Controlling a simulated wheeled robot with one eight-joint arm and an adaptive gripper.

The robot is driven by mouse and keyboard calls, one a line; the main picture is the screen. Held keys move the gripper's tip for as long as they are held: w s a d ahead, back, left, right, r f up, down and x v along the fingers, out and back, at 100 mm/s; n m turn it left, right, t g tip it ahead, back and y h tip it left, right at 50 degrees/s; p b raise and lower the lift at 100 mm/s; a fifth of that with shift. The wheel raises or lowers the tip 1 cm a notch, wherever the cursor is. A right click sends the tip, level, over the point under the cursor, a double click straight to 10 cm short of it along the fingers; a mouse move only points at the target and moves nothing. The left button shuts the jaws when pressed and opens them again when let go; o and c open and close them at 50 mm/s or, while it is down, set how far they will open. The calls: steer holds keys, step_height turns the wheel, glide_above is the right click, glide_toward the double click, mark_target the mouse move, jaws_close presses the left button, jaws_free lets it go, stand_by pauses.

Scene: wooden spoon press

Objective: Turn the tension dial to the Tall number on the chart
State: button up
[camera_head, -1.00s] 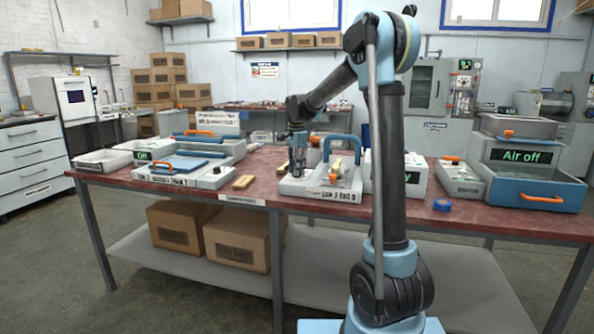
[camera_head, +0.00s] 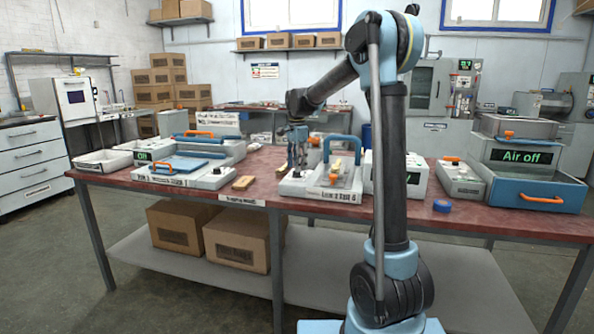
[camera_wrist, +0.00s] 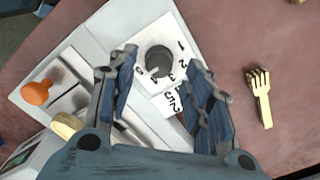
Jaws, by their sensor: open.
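The tension dial (camera_wrist: 158,61) is a dark round knob on a white plate with printed numbers around it, in the wrist view. My gripper (camera_wrist: 164,57) is open, with one finger on each side of the dial in that view. Whether the fingers touch it or are above it I cannot tell. In the head view my gripper (camera_head: 297,150) points down over the left part of the grey press (camera_head: 318,191), which has a blue handle (camera_head: 341,139). The dial is hard to make out there. A small poster (camera_head: 265,70) hangs on the back wall; its text is unreadable and I cannot tell whether it is the chart.
An orange knob (camera_wrist: 37,92) stands on the press left of my fingers. In the head view, grey-blue machines stand on both sides, one with an "Air off" display (camera_head: 521,156).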

step_height(320, 180, up, 10)
steer(key=shift+f, duration=0.2)
steer(key=shift+w, duration=0.1)
steer(key=s+d+f+n+t, duration=0.1)
steer(key=s+d+f+n, duration=0.2)
steer(key=s+d, duration=0.6)
steer(key=s+d+f+n, duration=0.3)
steer(key=s+d, duration=0.3)
steer(key=s, duration=0.7)
steer(key=s+d+f+n, duration=0.3)
steer(key=s+f, duration=0.6)
steer(key=s+d+f+n+t, duration=0.1)
steer(key=s+d+f+n, duration=0.2)
steer(key=s+f, duration=0.6)
steer(key=shift+s+f, duration=0.3)
steer(key=shift+s, duration=0.25)
